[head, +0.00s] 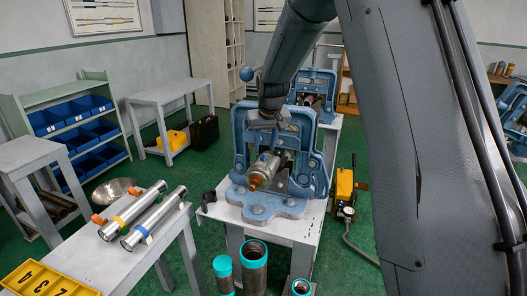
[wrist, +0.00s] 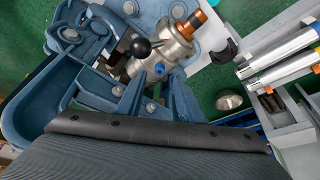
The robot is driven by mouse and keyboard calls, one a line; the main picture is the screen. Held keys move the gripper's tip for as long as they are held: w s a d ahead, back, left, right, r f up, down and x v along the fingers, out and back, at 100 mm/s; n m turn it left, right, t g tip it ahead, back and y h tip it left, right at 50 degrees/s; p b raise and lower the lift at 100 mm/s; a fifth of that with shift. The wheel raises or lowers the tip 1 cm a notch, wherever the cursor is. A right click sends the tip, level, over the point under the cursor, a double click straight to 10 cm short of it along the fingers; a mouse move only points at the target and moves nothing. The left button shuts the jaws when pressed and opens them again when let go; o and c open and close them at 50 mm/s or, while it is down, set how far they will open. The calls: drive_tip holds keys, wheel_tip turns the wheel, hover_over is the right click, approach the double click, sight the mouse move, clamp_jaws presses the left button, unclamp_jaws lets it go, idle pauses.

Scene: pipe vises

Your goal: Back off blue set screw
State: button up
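A silver fitting (head: 268,166) with a copper-orange end sits in the blue pipe vise (head: 262,205) on the white stand. In the wrist view the fitting (wrist: 172,50) lies at upper middle, its copper end (wrist: 188,26) to the upper right. The blue set screw (wrist: 160,68) is a small blue spot on the fitting's near side. A black ball knob (wrist: 140,47) on a lever is left of it. My gripper (wrist: 150,87) is just short of the screw, fingers apart, with nothing seen between them. In the head view my gripper (head: 268,120) is above the fitting, inside the vise frame.
The vise's upright frame stands close around my gripper. A second blue vise (head: 318,88) is behind. Two silver tubes (head: 145,215) lie on the left bench, and teal-topped pipes (head: 254,262) stand in front. A yellow pump (head: 344,188) is at right.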

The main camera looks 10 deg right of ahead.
sight(263, 156)
drive_tip(key=shift+p+x, duration=0.55)
drive_tip(key=shift+x, duration=1.65)
drive_tip(key=shift+w, duration=0.1)
clamp_jaws()
